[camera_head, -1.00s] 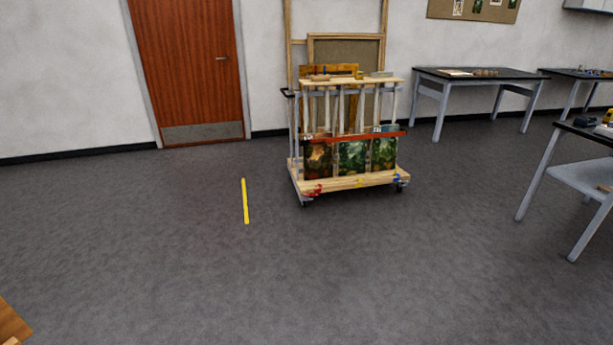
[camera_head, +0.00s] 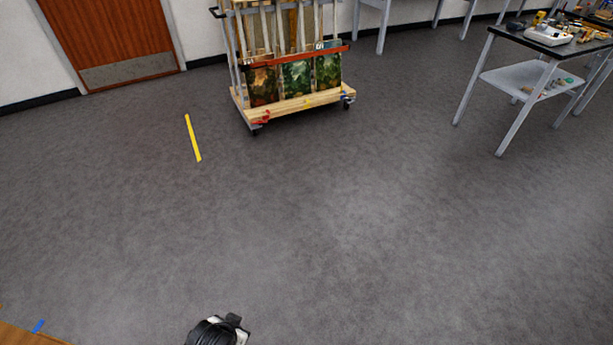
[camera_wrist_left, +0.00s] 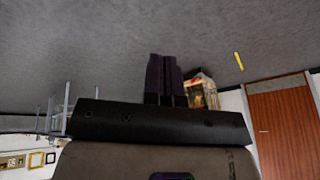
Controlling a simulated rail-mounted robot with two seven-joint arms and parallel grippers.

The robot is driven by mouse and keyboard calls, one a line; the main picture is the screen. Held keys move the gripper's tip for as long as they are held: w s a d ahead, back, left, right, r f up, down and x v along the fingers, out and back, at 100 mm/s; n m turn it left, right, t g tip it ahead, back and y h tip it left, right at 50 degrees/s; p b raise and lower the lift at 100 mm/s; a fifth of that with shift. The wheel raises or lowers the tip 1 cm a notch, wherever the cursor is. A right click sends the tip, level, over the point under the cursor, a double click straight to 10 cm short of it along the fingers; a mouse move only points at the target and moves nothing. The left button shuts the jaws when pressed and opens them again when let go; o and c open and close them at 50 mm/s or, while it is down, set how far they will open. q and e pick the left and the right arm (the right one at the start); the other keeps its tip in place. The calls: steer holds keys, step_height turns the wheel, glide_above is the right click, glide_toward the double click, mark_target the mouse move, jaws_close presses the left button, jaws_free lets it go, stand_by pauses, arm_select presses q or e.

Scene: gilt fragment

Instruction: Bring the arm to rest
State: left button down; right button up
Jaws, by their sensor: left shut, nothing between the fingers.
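My left gripper (camera_wrist_left: 164,78) shows in the left wrist view. Its two dark fingers stand side by side, shut, with nothing between them. That view is upside down, with the floor above and the walls below, and open floor lies around the fingertips. In the head view a black and white piece of my arm (camera_head: 218,332) pokes in at the bottom edge; no fingers show on it. My right gripper is not in view.
A wooden cart (camera_head: 290,108) with paintings stands at the back, right of a yellow floor strip (camera_head: 193,138). A brown door (camera_head: 110,35) is at back left. A workbench (camera_head: 530,75) stands at right. A wooden surface (camera_head: 25,336) shows at lower left. The middle floor is clear.

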arm_select(q)
steer(key=s+a+r+n+t+p, duration=0.15)
steer(key=s+r+p, duration=0.4)
steer(key=r, duration=0.75)
steer(key=s+g+p, duration=0.2)
steer(key=s+p, duration=0.3)
steer(key=s, duration=0.7)
step_height(320, 180, up, 37)
steer(key=p, duration=3.6)
steer(key=shift+w+a, duration=0.15)
steer(key=shift+w, duration=0.2)
steer(key=shift+s+n, duration=0.1)
steer(key=shift+n, duration=0.15)
